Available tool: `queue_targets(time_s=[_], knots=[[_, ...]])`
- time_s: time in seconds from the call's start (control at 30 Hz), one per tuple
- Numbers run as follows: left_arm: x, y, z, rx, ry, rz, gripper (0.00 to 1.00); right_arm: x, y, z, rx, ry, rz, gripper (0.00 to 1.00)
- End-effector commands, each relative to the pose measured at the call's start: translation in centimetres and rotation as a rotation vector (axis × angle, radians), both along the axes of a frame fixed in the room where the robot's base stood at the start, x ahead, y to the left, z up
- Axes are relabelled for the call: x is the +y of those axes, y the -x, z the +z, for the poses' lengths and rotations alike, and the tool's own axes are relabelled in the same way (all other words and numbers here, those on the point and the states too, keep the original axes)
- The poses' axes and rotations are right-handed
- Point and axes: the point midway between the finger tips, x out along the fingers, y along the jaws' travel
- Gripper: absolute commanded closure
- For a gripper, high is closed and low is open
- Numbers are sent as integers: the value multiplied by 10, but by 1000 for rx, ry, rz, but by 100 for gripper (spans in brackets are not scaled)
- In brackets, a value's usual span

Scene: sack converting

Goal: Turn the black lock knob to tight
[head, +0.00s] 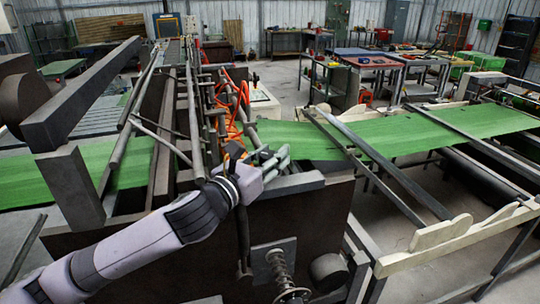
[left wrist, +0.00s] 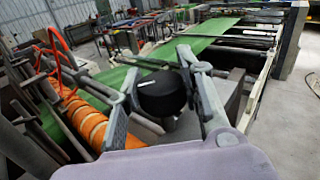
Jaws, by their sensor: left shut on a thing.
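The black lock knob (left wrist: 163,95) is a round dark cylinder between my left gripper's fingers in the left wrist view. A small pale mark shows near its upper left edge. My left gripper (left wrist: 160,72) is shut on it, one finger on each side. In the head view my left arm reaches in from the lower left, and the left gripper (head: 276,160) is at the machine's top edge. The knob is hidden or cannot be made out there. No tight or loose label can be read. My right gripper is not in view.
A green sheet (head: 420,131) runs across the machine frame to the right. Orange hoses (head: 235,105) and metal bars are close behind the gripper. A spring and handwheel (head: 285,275) are below it. Work tables (head: 365,62) stand farther back on open floor.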

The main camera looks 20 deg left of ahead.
Motion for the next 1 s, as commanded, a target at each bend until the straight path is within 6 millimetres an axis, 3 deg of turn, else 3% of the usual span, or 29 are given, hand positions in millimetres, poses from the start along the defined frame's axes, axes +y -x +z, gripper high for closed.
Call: queue_targets(time_s=[0.33,0.83,0.87,1.0], knots=[[0,0,0,-1,0,-122,94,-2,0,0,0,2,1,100],[-1,0,0,0,1,-140,94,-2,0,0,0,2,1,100],[-1,0,0,-1,0,-140,65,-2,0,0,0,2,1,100],[-1,0,0,-1,0,-140,55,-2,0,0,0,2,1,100]])
